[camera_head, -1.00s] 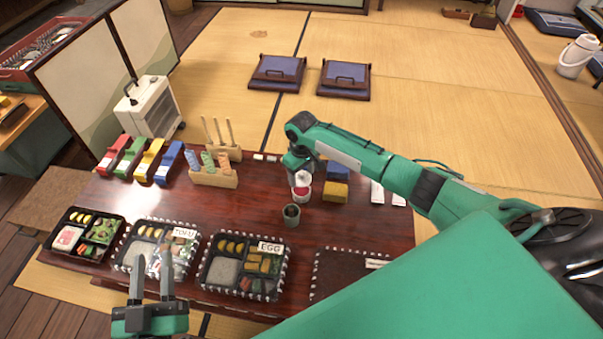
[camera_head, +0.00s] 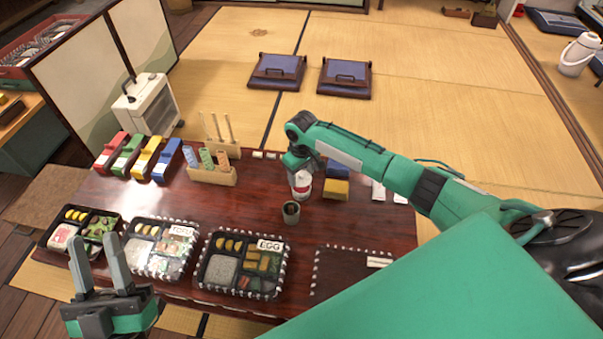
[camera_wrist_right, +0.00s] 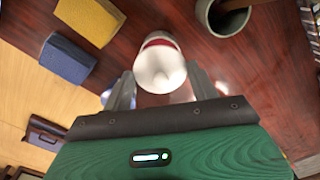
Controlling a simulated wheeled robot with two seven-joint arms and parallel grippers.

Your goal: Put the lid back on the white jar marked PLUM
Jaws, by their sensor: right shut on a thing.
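The white jar (camera_head: 303,188) with a red band stands on the dark table, below my right gripper (camera_head: 300,168). The gripper is shut on the white lid (camera_wrist_right: 160,72), which sits between its fingers in the right wrist view. In the head view the lid is at the jar's top, and no gap shows between them. The lid hides the jar's mouth, so I cannot tell whether it is fully seated. The PLUM mark is not readable. My left gripper (camera_head: 98,246) is open and empty, fingers apart, near the front left bento boxes.
A grey-green cup (camera_head: 291,213) stands close in front of the jar. Yellow (camera_head: 336,189) and blue (camera_head: 337,170) blocks are just right of it. Bento boxes, one marked EGG (camera_head: 206,278), line the front edge. A wooden holder (camera_head: 213,176) stands left.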

